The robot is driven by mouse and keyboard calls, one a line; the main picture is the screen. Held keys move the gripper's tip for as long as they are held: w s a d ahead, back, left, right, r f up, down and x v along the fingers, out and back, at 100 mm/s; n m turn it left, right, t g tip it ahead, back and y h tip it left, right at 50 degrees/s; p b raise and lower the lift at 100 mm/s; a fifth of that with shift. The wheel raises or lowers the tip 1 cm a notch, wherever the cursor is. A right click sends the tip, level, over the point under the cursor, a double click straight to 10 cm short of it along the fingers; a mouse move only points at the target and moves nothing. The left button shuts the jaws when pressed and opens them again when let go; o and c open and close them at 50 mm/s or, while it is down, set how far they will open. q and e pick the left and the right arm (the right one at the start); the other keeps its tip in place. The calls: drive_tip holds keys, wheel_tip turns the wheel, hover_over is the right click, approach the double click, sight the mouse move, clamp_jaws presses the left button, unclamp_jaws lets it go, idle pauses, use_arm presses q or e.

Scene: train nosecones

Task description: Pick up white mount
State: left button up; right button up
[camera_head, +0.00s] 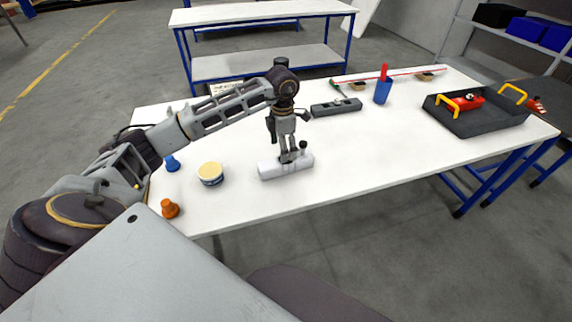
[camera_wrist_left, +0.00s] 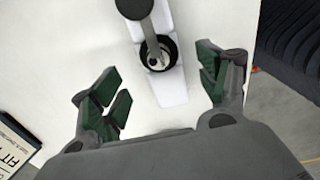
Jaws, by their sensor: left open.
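The white mount (camera_head: 271,170) is a white block lying on the white table near its front edge. A dark upright post with a round knob stands on it. In the left wrist view the mount (camera_wrist_left: 171,92) shows a dark ring with the post rising from it. My left gripper (camera_head: 289,156) points down over the mount, close to the post. In the left wrist view my left gripper (camera_wrist_left: 160,82) is open, its green-padded fingers apart on either side of the mount. I cannot tell whether a finger touches it. My right gripper is not in view.
Left of the mount are a round yellow-topped tin (camera_head: 210,174), an orange piece (camera_head: 170,209) and a blue piece (camera_head: 172,164). Behind are a grey mount (camera_head: 336,107) and a blue cup (camera_head: 383,92). A black tray (camera_head: 478,122) is at the right. The table's front right is clear.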

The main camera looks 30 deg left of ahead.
sight(286, 164)
use_arm(q)
wheel_tip(286, 164, down, 2)
drive_tip(key=shift+f, duration=0.65)
drive_tip(key=shift+w+d+f, duration=0.1)
drive_tip(key=shift+d+f, duration=0.05)
drive_tip(key=shift+f, duration=0.45)
wheel_tip(286, 164, down, 3)
drive_tip(key=shift+w+d+r+p, duration=0.1)
drive_tip(key=shift+w+r+p, duration=0.05)
drive_tip(key=shift+p, duration=0.35)
drive_tip(key=shift+f, duration=0.5)
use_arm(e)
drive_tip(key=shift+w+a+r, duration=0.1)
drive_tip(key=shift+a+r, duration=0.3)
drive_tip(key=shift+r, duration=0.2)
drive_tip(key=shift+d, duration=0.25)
